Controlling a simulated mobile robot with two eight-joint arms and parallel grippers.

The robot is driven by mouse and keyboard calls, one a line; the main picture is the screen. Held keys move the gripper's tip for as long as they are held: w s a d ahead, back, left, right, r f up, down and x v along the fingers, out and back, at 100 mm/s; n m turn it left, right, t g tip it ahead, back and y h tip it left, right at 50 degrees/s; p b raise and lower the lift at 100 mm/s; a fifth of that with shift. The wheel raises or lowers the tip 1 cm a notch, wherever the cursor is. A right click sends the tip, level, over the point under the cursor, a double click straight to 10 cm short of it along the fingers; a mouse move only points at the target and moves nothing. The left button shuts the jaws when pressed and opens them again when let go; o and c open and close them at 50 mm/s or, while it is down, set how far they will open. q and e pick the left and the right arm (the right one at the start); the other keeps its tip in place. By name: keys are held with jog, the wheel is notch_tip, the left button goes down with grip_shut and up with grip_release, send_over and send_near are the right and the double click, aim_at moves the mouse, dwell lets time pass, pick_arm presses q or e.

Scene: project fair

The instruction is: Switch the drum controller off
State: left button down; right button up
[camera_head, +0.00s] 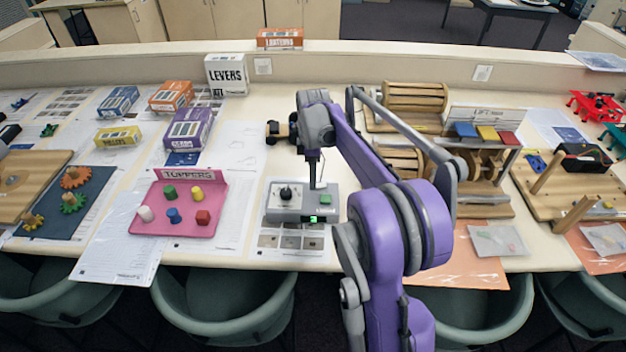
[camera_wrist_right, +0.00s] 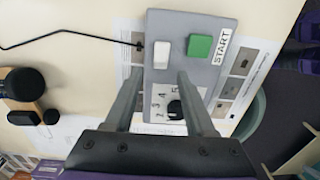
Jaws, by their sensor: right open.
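The drum controller (camera_head: 271,214) is a grey box on the table, with a black knob (camera_head: 286,193), a green button (camera_head: 326,200) and a lit green display on its front. In the right wrist view its grey top (camera_wrist_right: 193,22) carries a white switch (camera_wrist_right: 162,50), a green button (camera_wrist_right: 199,47) labelled START, and a black knob (camera_wrist_right: 176,109) beside a number scale. My right gripper (camera_wrist_right: 158,76) is open above the controller, its fingertips appearing either side of the white switch's lower end. Contact cannot be told. In the head view the arm (camera_head: 316,160) hides the switch. My left gripper is out of view.
A pink tray (camera_head: 150,226) with coloured pegs lies left of the controller. A small wooden car (camera_head: 283,132) with black wheels stands behind it. A wooden drum machine (camera_head: 480,208) stands to the right. A black cable (camera_wrist_right: 60,37) runs to the controller.

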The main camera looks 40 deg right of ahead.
jog(key=shift+f, duration=1.05)
grip_shut()
